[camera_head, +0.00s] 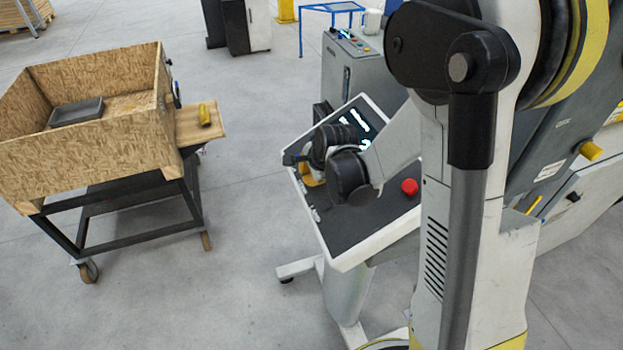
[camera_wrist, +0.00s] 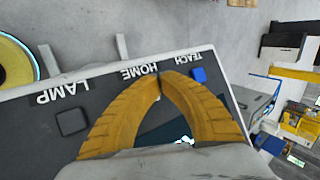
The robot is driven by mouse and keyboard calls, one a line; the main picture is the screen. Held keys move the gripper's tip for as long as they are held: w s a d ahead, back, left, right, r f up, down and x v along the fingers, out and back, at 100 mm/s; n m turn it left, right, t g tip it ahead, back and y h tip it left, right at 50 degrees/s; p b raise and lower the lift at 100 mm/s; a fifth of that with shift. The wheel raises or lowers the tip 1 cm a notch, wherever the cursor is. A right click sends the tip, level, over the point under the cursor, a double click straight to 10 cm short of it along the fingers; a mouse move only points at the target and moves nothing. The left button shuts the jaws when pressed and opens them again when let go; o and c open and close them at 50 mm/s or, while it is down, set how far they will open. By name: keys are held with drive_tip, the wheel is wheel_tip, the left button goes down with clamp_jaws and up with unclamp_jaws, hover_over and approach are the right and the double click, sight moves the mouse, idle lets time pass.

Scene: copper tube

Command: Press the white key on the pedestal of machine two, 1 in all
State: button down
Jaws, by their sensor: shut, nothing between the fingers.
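The pedestal (camera_head: 347,292) has a tilted dark panel with a white rim (camera_head: 345,262). In the wrist view the panel (camera_wrist: 28,135) shows upside-down words LAMP, HOME and TEACH. A dark key (camera_wrist: 71,122) sits by LAMP and a blue key (camera_wrist: 199,74) by TEACH. No white key shows; my fingers cover the spot by HOME. My gripper (camera_wrist: 160,74) is shut and empty, its orange fingertips together over the panel just by the word HOME. Whether they touch the panel I cannot tell. In the head view my gripper (camera_head: 311,177) is over the panel's left part, mostly hidden by my wrist.
A red button (camera_head: 410,187) stands on the panel's right side. A grey cabinet (camera_head: 345,75) is behind the pedestal. A wooden box on a wheeled cart (camera_head: 85,150) stands left, with clear floor between. A grey machine (camera_head: 560,150) is at the right.

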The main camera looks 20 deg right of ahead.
drive_tip(key=shift+r, duration=0.15)
drive_tip(key=shift+a+r+p, duration=0.4)
drive_tip(key=shift+r+p, duration=0.05)
drive_tip(key=shift+r, duration=0.25)
drive_tip(key=r+p, duration=0.1)
drive_tip(key=a+r+p, duration=0.1)
drive_tip(key=r, duration=0.1)
drive_tip(key=a+r, duration=0.1)
drive_tip(key=shift+a+r+p, duration=0.15)
drive_tip(key=shift+a+p, duration=0.1)
drive_tip(key=shift+p, duration=0.15)
idle(0.8)
